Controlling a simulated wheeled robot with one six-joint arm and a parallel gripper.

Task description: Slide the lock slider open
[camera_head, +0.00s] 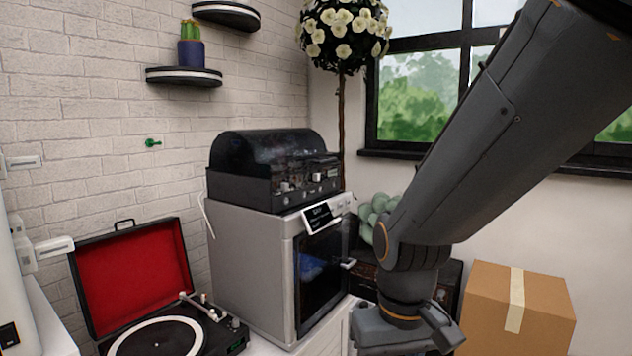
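I cannot make out a lock slider for certain. A grey box-shaped machine (252,265) with a dark glass door (320,275) stands in the middle. A small pale handle-like part (348,263) sticks out at the door's right edge; I cannot tell whether it is the slider. My gripper (405,338) is at the bottom edge, right of the machine and pointing down. Its lower end is cut off by the frame, so its fingertips and anything between them are hidden.
A black domed device (270,165) sits on the machine. A record player (160,335) with an open red-lined lid (130,280) stands to the left. White fittings (52,247) stick out at the far left. A cardboard box (550,310) is at the right.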

